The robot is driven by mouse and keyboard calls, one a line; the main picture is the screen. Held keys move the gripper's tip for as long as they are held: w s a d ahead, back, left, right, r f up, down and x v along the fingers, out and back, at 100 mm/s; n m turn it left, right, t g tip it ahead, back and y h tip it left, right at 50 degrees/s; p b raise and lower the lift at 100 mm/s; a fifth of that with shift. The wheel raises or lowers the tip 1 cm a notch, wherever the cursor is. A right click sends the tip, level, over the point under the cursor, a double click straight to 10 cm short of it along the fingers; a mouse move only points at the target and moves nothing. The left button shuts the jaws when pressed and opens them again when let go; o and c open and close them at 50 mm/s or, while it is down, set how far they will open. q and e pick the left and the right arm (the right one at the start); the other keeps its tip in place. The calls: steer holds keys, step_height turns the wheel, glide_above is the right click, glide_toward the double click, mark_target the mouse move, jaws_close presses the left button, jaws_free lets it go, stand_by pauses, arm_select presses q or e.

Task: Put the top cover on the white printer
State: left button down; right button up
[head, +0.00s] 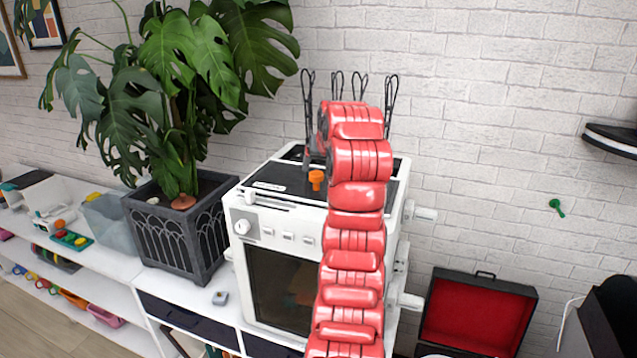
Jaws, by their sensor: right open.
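The white printer (243,215) stands on the white shelf unit, with a dark front window and a knob and buttons on its front. Its top shows dark panels (275,178) and an orange knob (316,180); I cannot tell whether one of these is the top cover. My red right arm crosses in front of the printer and hides much of its right front and top. Only a grey part of my right gripper (308,152) shows, above the printer's top beside the orange knob. It is open, and its fingertips are mostly hidden. My left gripper is out of view.
Several black wire loops (308,95) stand up at the back of the printer. A plant in a dark pot (190,240) is close on its left. An open case with red lining (478,315) is at the lower right. White spool arms (425,213) stick out on the printer's right side.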

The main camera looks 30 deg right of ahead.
steer(key=shift+v, duration=2.1)
